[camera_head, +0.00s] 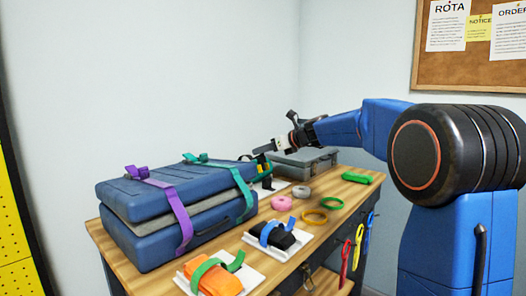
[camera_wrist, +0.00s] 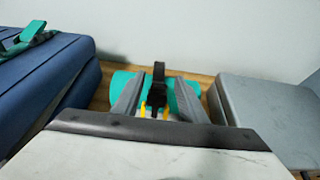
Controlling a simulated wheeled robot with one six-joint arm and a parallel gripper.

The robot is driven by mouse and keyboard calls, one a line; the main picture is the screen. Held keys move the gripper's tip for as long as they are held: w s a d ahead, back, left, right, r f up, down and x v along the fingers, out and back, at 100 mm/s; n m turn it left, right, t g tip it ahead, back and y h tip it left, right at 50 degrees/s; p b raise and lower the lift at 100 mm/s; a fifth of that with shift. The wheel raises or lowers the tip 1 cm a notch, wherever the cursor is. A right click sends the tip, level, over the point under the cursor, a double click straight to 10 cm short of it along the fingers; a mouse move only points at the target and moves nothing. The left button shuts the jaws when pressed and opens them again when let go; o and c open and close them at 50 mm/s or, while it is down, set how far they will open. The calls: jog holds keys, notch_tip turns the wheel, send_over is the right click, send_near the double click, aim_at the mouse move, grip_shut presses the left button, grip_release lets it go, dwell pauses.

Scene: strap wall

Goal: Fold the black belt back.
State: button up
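The black belt (camera_wrist: 159,76) stands up as a narrow dark strip in the middle of the wrist view. It rises in front of a teal roll (camera_wrist: 122,82), and its lower part is dark and hard to make out. My gripper (camera_wrist: 158,84) has its two grey fingers apart, one on each side of the belt, with gaps showing beside the strip. Small yellow pieces show low between the fingers. In the head view my gripper (camera_head: 265,148) is above the table just right of the blue cases, and the belt there is too small to tell clearly.
Stacked blue cases (camera_head: 150,228) with purple and green straps stand at the left. A grey box (camera_head: 308,160) is behind my gripper. Rings, a green block (camera_head: 357,178) and strapped orange (camera_head: 218,281) and black bundles lie on the wooden table (camera_head: 338,193). A wall stands behind.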

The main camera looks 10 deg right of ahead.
jog(key=shift+w+a+f, duration=0.15)
jog(key=shift+w+a, duration=0.05)
jog(key=shift+w, duration=0.1)
jog(key=shift+c, duration=0.3)
grip_shut()
